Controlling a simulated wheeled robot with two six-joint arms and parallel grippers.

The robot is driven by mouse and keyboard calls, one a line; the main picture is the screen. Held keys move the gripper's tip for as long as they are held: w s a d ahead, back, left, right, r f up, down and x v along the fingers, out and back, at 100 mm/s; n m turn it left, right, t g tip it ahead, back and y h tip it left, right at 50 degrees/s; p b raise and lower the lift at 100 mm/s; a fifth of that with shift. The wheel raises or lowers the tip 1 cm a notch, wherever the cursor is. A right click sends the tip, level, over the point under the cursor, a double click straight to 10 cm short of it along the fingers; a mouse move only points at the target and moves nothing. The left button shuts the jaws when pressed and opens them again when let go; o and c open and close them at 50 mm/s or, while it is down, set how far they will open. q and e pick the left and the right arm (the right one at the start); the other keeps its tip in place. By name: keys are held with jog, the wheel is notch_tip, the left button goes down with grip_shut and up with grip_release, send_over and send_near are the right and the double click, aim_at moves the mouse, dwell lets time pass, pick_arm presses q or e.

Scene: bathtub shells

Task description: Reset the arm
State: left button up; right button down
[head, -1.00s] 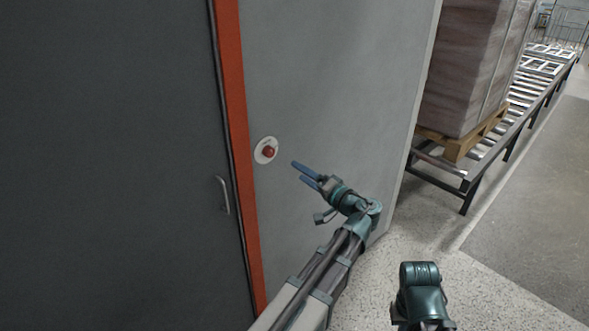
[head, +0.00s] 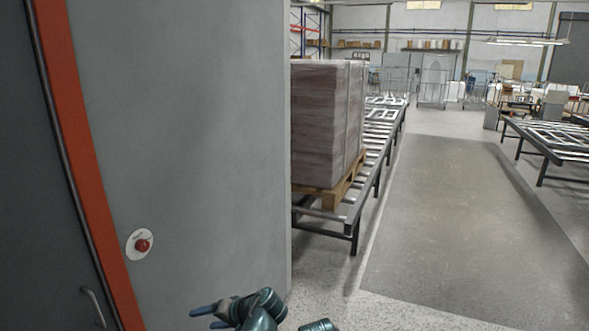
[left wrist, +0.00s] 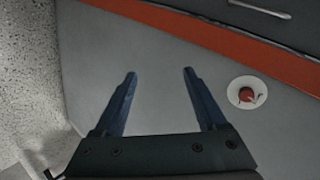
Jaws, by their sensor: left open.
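My left gripper (head: 203,318) is at the bottom of the head view, in front of the grey wall panel and lower right of the red button. In the left wrist view its two blue fingers (left wrist: 158,74) are spread apart with nothing between them. The red button (head: 143,246) sits on a round white plate on the grey panel (head: 200,140). In the left wrist view the button (left wrist: 246,94) is right of the fingers, apart from them. A teal part of my arm shows at the bottom edge. My right gripper is not in view.
An orange-red frame (head: 80,150) borders a dark door with a metal handle (head: 93,307) at left. Behind the panel, a wrapped stack (head: 325,125) stands on a pallet on a roller conveyor (head: 375,160). The grey floor (head: 460,220) to the right is open.

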pick_arm(q)
jog(key=s+d+f+m+g+h, duration=0.1)
jog(key=s+d+f+g+h, duration=0.1)
jog(key=s+d+f+h, duration=0.2)
jog(key=s+d+f+m+g+h, duration=0.2)
jog(key=s+d+f+h, duration=0.3)
jog(key=s+d, duration=0.5)
jog(key=d, duration=0.3)
jog(key=shift+s+d+f+m, duration=0.25)
jog(key=shift+s+m, duration=0.05)
jog(key=shift+s, duration=0.1)
